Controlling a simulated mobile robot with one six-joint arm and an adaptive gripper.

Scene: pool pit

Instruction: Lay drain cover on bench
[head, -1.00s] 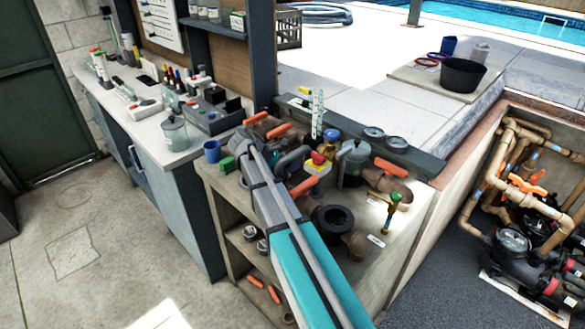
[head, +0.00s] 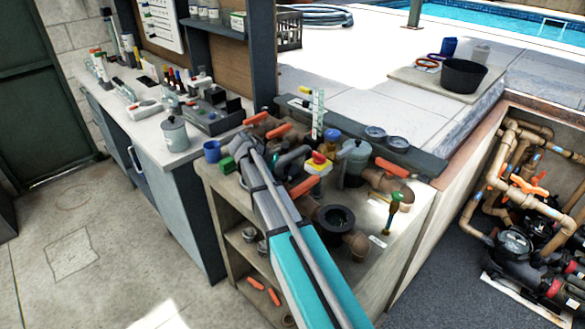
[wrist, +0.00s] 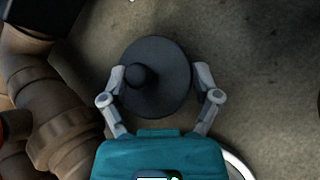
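A dark round disc with a knob (wrist: 170,75), which looks like the drain cover, lies in the wrist view over a grey-brown surface. My gripper (wrist: 158,78) has its two grey fingers spread wide, one at each side of the disc. The left finger overlaps the disc's edge and the right finger is close beside it; firm contact is not clear. In the head view my teal and grey arm reaches over the cluttered bench (head: 410,222) and hides the gripper and disc.
Brown pipe fittings (wrist: 62,150) crowd the left of the disc; the surface to its right is mostly bare. A plumbing pit (head: 515,195) lies at right.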

